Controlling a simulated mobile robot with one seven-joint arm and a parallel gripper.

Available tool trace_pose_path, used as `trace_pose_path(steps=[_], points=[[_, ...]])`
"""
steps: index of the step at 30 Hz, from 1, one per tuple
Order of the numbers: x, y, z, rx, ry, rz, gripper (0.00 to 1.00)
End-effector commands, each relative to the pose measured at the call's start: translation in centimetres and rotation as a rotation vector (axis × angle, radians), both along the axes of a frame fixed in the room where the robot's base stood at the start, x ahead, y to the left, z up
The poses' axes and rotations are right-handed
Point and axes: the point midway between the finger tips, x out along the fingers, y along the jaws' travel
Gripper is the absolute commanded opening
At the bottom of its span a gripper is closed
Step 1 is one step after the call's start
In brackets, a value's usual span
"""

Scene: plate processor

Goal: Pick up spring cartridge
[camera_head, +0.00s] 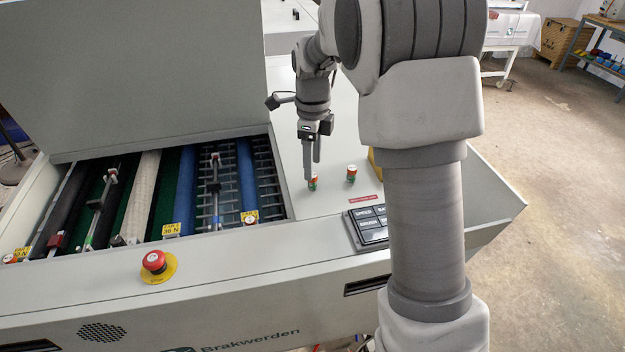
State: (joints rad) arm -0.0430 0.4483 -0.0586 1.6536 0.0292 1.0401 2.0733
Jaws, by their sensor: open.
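Two small red, white and green cylinders that look like spring cartridges stand upright on the machine's light grey top. One cartridge (314,183) is right at my gripper (312,171), which points straight down. The other cartridge (351,174) stands a short way to the right, clear of the gripper. My gripper is open, with its fingertips at the near cartridge. A finger hides part of that cartridge, and I cannot tell whether the fingers touch it.
The open roller bay (190,190) lies to the left, under a raised grey lid (140,75). A red emergency stop (154,262) is on the front edge. A keypad (370,226) and a partly hidden yellow object (374,164) are to the right.

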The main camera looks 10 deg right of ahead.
Motion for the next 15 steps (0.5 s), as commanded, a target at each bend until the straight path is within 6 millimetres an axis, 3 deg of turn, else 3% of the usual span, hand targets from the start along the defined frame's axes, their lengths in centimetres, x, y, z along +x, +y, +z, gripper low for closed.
trace_pose_path(steps=[7, 15], points=[[-0.2, 0.0, -3.6, 0.001, 0.003, -0.001, 0.65], [-0.1, 0.0, -4.3, 0.001, -0.001, 0.0, 0.65]])
